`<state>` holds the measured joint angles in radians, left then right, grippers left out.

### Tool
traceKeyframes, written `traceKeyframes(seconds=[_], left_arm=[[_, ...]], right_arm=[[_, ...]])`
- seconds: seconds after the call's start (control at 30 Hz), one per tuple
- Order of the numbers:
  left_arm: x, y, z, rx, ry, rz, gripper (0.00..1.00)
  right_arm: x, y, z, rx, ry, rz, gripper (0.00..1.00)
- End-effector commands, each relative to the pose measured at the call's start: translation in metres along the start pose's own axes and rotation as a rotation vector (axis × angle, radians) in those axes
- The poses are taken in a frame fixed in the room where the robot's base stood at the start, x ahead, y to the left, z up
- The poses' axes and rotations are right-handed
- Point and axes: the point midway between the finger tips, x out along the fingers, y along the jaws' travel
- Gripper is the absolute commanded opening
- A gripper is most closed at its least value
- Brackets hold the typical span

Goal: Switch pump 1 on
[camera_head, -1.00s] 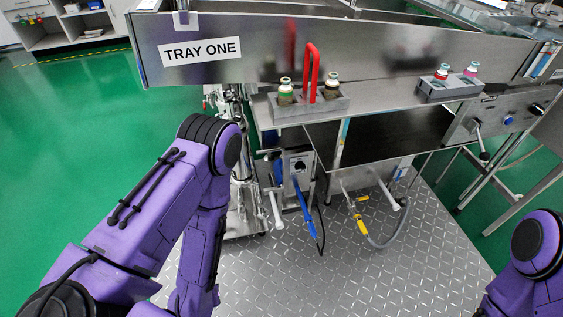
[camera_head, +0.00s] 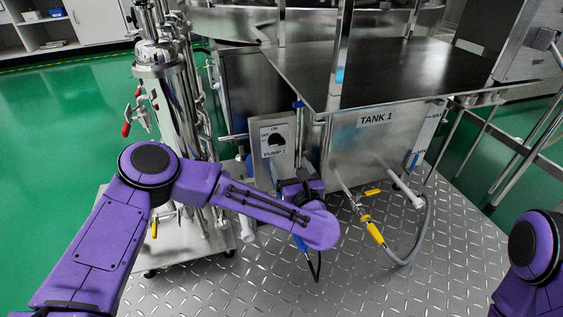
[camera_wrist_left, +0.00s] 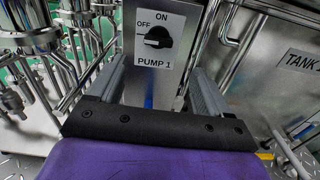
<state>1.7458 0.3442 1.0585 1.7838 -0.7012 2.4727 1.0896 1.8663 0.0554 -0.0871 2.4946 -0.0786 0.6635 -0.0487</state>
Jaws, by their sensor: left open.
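The pump 1 panel is a pale plate with a black rotary knob (camera_head: 275,141), left of tank 1. In the left wrist view the knob (camera_wrist_left: 158,38) sits between the ON label above and the OFF label at its left. Its white mark points left, toward OFF. My left gripper (camera_head: 291,180) is just below the panel in the head view, partly hidden by my forearm. In the left wrist view its two grey fingers (camera_wrist_left: 157,78) are spread apart and empty, below and either side of the knob, with no visible contact. My right gripper is out of view.
Tank 1 (camera_head: 370,147) stands right of the panel, with a yellow-handled valve (camera_head: 372,230) and a grey hose below. Steel pipework with red handles (camera_head: 140,110) stands at the left. A dark flat top (camera_head: 400,75) overhangs above. Checkered metal floor is open in front.

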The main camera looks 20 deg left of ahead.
Motion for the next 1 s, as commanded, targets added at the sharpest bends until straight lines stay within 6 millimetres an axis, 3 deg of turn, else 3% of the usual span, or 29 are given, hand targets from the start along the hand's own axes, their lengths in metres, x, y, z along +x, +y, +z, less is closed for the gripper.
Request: traceKeyframes(seconds=[0.17, 0.33, 0.5, 0.67, 0.9, 1.0], left_arm=[[0.023, 0.003, -0.002, -0.034, 0.002, 0.021, 0.79], [0.062, 0.004, -0.004, -0.03, 0.002, 0.02, 0.79], [0.093, 0.003, -0.002, -0.027, 0.001, 0.016, 0.79], [0.106, 0.003, 0.001, -0.026, 0.001, 0.013, 0.79], [0.107, 0.003, 0.002, -0.024, 0.001, 0.012, 0.79], [0.106, 0.003, 0.002, -0.024, 0.001, 0.012, 0.46]], right_arm=[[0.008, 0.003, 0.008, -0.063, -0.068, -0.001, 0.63], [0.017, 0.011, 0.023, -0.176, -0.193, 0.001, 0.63], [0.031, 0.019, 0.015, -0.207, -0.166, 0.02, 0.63], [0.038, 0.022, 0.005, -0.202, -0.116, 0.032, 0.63], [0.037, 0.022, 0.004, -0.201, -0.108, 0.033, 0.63], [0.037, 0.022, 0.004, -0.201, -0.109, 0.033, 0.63]])
